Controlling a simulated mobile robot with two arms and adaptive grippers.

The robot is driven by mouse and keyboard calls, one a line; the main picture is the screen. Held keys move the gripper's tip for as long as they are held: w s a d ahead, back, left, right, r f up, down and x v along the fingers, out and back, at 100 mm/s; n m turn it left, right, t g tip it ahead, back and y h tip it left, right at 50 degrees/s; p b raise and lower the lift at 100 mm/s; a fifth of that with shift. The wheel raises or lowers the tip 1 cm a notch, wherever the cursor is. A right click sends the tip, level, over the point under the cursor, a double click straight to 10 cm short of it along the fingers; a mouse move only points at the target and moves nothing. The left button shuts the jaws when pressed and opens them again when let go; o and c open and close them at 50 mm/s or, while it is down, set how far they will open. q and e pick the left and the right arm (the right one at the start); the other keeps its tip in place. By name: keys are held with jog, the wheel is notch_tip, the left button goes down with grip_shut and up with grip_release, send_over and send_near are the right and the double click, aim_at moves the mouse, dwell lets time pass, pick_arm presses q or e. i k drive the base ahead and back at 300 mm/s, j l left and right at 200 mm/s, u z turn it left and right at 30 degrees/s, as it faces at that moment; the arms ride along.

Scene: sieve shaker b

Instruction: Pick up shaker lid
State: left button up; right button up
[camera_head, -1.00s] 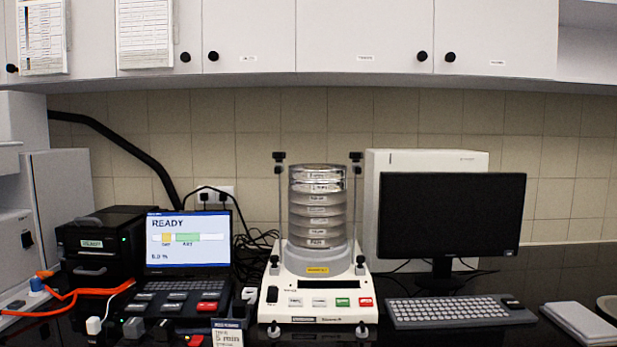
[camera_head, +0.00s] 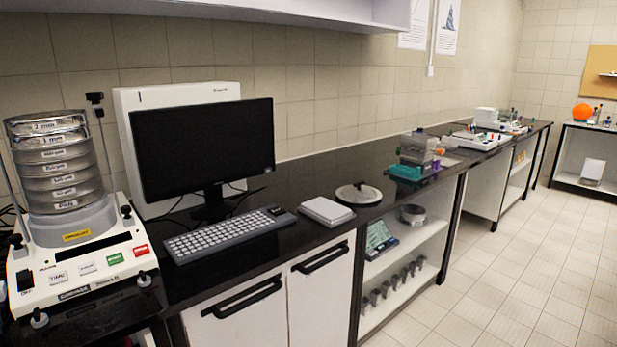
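A round grey disc with a dark knob on top, which looks like the shaker lid (camera_head: 358,195), lies flat on the black counter, to the right of a flat grey box. The sieve shaker (camera_head: 85,262) stands at the far left with a stack of labelled sieves (camera_head: 62,178) on its base. The top of the stack appears open, with no lid on it. Neither of my grippers shows in the view.
A monitor (camera_head: 205,145), a keyboard (camera_head: 228,236) and a flat grey box (camera_head: 327,211) stand between shaker and lid. A teal-based device (camera_head: 412,168) stands beyond the lid. Open shelves lie below the black counter (camera_head: 300,172). The tiled floor (camera_head: 500,270) at right is clear.

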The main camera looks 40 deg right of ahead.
aim_at(357, 194)
jog(key=z, duration=1.6)
jog(key=i+l+u, duration=0.2)
jog(key=i, duration=0.25)
jog(key=i+l+u, duration=0.25)
jog(key=i, duration=0.25)
jog(key=i+l+u, duration=0.2)
jog(key=i, duration=0.25)
jog(key=l, duration=0.1)
